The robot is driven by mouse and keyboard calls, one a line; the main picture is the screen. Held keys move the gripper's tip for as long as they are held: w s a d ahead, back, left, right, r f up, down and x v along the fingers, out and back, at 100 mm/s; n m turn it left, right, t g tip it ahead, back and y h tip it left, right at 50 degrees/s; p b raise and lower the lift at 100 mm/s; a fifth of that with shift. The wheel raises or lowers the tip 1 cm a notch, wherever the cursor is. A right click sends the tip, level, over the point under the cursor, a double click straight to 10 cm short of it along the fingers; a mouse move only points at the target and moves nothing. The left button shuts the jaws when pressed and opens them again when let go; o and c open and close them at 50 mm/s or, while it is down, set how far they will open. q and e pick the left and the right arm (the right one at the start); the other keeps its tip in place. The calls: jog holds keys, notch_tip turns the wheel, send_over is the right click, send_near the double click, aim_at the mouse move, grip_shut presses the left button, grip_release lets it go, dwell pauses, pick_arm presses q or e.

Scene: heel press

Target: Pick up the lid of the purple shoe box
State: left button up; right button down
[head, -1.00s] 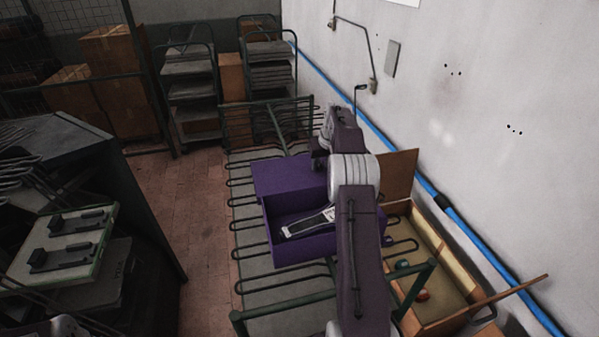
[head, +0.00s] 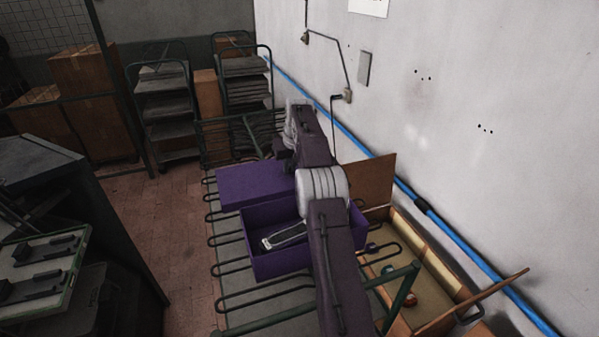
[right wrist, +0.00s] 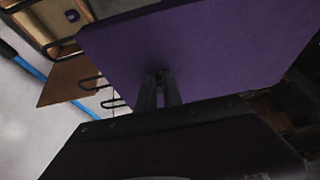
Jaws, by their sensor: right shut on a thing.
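The purple lid (head: 247,187) shows just behind the open purple shoe box (head: 280,262) in the head view, shifted left of it. The lid fills much of the right wrist view (right wrist: 210,50), its flat face toward the camera. My right gripper (right wrist: 158,76) is shut on the lid near its edge. In the head view, my right arm hides the fingertips and the lid's right end. The box stands upright on the rack, with a dark and pale object (head: 285,235) inside. My left gripper is out of view.
A green wire rack (head: 225,270) holds the box. An open cardboard box (head: 440,318) with small round things stands at the right, by the wall with a blue pipe (head: 465,250). A dark bench (head: 110,215) stands left. Trolleys and cartons stand behind.

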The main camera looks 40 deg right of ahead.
aim_at(245, 180)
jog(key=w+a, duration=0.1)
jog(key=a, duration=0.3)
jog(key=w+a+b, duration=0.1)
jog(key=a, duration=0.3)
jog(key=w+a, duration=0.2)
jog(key=a, duration=0.2)
jog(key=shift+a+b, duration=0.1)
jog(key=shift+b, duration=0.25)
jog(key=shift+w+a, duration=0.2)
jog(key=shift+a, duration=0.6)
